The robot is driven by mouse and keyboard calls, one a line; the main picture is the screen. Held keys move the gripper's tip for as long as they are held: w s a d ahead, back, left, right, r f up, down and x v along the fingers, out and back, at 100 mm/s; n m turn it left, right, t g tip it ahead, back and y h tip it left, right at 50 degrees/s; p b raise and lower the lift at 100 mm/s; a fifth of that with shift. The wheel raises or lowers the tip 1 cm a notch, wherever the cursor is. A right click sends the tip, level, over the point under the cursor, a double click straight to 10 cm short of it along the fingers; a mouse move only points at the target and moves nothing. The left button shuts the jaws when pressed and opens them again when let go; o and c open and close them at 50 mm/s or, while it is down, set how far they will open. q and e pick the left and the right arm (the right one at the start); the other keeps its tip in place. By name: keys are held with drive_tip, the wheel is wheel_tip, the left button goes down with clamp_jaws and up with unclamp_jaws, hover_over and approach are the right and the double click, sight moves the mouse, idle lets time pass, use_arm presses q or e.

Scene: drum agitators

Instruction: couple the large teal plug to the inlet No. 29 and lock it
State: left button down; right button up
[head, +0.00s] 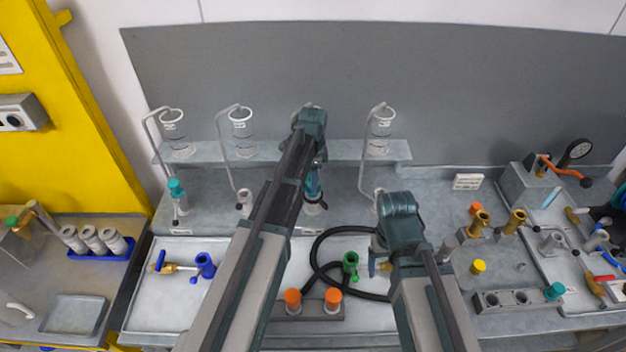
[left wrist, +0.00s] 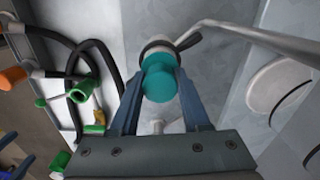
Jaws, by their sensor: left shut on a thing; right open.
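My left gripper (head: 314,190) is shut on the teal plug (left wrist: 160,84), which sits between its two fingers in the left wrist view. Just beyond the plug are a pale collar and dark ring of an inlet (left wrist: 160,46), with a metal rod running off to the right. In the head view this inlet (head: 315,209) stands on the bench below the gripper. Its number is not readable, and I cannot tell whether the plug is seated or only lined up. My right gripper (head: 380,266) is open and empty, to the right near the black hose.
Another teal plug (head: 177,189) stands at the left station. A green coupling (head: 351,263) and black hose (head: 322,240) lie in front. Orange caps (head: 292,296) and a blue fitting (head: 205,264) are near the front. Glass vessels (head: 241,126) stand along the back shelf.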

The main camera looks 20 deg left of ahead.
use_arm(q)
drive_tip(key=shift+f+b, duration=0.3)
drive_tip(key=shift+f, duration=0.2)
drive_tip(key=shift+f+b, duration=0.35)
idle(0.5)
drive_tip(key=shift+c, duration=1.4)
unclamp_jaws()
wheel_tip(320, 180, up, 8)
drive_tip(key=p, duration=0.8)
